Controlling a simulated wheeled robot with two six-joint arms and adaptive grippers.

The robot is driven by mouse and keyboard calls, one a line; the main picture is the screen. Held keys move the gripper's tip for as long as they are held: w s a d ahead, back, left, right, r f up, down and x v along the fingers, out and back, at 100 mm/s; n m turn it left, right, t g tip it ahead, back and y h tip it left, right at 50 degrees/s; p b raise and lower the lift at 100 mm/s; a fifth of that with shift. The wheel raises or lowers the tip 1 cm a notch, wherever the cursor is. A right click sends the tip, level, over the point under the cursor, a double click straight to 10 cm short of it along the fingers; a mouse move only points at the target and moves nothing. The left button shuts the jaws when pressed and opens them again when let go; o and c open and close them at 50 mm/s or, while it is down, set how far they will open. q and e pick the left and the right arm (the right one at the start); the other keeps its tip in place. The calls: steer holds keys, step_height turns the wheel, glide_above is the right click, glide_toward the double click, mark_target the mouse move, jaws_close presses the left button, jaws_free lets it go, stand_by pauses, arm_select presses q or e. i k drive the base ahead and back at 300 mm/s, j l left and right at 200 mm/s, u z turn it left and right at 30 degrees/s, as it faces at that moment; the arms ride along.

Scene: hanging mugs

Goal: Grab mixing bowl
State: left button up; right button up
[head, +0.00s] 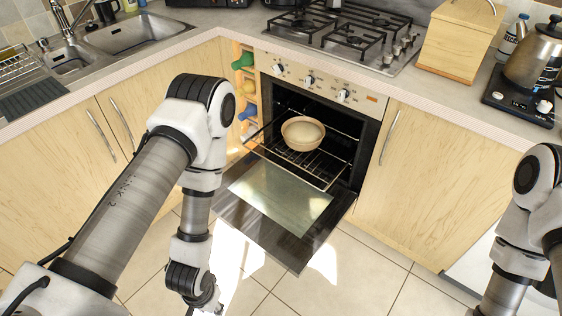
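The mixing bowl (303,133), a tan round bowl, sits upright on the pulled-out wire rack (318,170) of the open oven. Its pale inside faces up, and nothing touches it from above. My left arm comes in from the left and bends down in front of the cabinets, left of the oven door.
The oven door (285,225) is folded down and juts out over the tiled floor. The counter above holds a gas hob (345,35), a wooden bread box (455,45), a kettle (535,58) and a sink (130,35). A bottle rack stands left of the oven. Floor before the door is clear.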

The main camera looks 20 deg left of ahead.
mark_target(300, 133)
steer(key=i+j+z, duration=0.45)
steer(key=j+z, duration=0.2)
steer(key=i+j+z, duration=0.3)
steer(key=j+z, duration=0.3)
steer(key=j, duration=0.15)
